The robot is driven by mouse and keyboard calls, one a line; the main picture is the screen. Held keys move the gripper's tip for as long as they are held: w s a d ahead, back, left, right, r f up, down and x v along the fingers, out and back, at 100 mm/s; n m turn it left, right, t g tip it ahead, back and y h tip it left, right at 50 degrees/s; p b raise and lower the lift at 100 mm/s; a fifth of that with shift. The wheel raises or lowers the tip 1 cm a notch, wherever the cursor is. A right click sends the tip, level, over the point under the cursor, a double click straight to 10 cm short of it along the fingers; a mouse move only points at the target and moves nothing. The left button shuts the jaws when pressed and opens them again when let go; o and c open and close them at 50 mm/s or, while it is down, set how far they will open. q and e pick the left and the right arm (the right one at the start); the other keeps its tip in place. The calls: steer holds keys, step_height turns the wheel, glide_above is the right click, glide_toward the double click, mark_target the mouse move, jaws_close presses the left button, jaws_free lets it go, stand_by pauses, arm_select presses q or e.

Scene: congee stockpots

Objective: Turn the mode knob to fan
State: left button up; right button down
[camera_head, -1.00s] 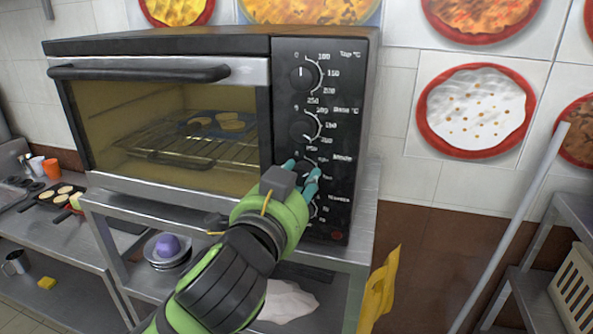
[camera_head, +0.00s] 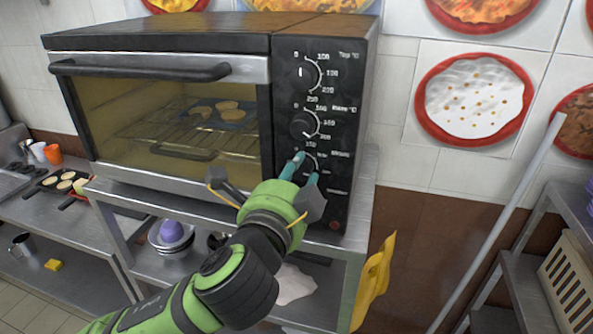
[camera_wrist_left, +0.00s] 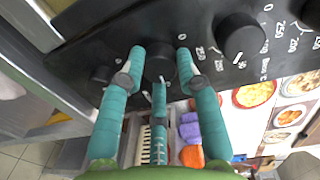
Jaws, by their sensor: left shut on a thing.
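The black toaster oven (camera_head: 160,45) stands on a metal rack, its control panel with a column of knobs on the right side. The mode knob (camera_wrist_left: 160,62) is the round black knob between my left gripper's fingers in the left wrist view. My left gripper (camera_head: 306,169) is shut on it, with teal fingers on either side; it also shows in the wrist view (camera_wrist_left: 160,72). In the head view the gripper hides most of the mode knob and the lower panel, so I cannot read its setting. My right gripper is not in view.
Two temperature knobs, the top one (camera_head: 302,73) and the lower one (camera_head: 303,124), sit above the mode knob. The oven door (camera_head: 180,125) is closed, with a handle (camera_head: 140,70) sticking out. A yellow cloth (camera_head: 375,283) hangs by the rack's right side.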

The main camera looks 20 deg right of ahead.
arm_select(q)
steer(key=shift+r+m, duration=0.2)
steer(key=shift+m, duration=0.1)
stand_by(0.4)
steer(key=o, duration=1.1)
steer(key=shift+o, duration=0.2)
steer(key=shift+s+d+f, duration=0.1)
steer(key=shift+d, duration=0.05)
steer(key=v, duration=0.7)
steer(key=shift+s, duration=0.2)
